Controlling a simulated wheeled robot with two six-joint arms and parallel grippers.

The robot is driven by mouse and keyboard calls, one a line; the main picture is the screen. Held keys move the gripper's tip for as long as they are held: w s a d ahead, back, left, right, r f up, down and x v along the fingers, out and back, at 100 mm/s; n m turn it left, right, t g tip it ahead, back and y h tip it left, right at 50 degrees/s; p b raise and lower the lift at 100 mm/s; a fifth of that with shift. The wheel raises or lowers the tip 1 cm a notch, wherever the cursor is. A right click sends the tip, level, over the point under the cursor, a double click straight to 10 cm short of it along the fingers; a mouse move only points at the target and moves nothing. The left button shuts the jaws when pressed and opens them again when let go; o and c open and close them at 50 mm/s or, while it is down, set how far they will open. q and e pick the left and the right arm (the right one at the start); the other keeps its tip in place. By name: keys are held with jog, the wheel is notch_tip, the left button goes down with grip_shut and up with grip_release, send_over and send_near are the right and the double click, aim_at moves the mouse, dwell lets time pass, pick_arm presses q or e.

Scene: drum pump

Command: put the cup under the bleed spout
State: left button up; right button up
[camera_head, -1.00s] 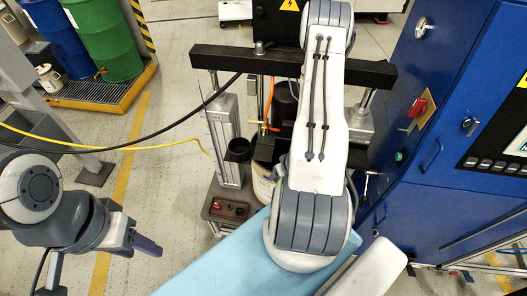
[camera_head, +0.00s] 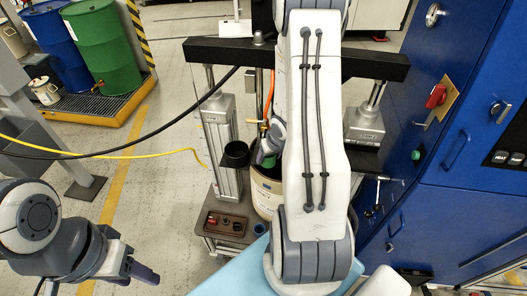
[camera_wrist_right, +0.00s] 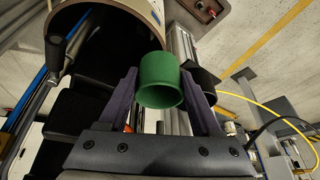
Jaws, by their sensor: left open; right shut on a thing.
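A green cup (camera_wrist_right: 160,82) sits between the two purple fingers of my right gripper (camera_wrist_right: 168,98) in the right wrist view, and the gripper is shut on it. In the head view my right gripper (camera_head: 268,150) shows partly beside my white arm, just above the cream drum (camera_head: 264,196); only a sliver of the cup can be made out there. The bleed spout cannot be picked out in either view. My left gripper (camera_head: 142,272) is open and empty at the lower left, far from the drum.
A black cylindrical holder (camera_head: 236,155) stands left of the drum. The press frame's black crossbeam (camera_head: 225,52) and grey columns surround the drum. A blue cabinet (camera_head: 465,150) bounds the right side. Open floor lies to the left.

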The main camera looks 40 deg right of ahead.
jog(key=w, duration=0.2)
jog(key=w+p, duration=0.1)
jog(key=w, duration=0.1)
jog(key=shift+d+r+p, duration=0.1)
jog(key=shift+d+p, duration=0.2)
jog(key=shift+d, duration=0.1)
jog(key=shift+s+f, duration=0.15)
jog(key=shift+f, duration=0.25)
jog(key=shift+f+b, duration=0.2)
jog(key=shift+b, duration=0.2)
jog(key=o, duration=1.3)
jog(key=shift+r, duration=0.1)
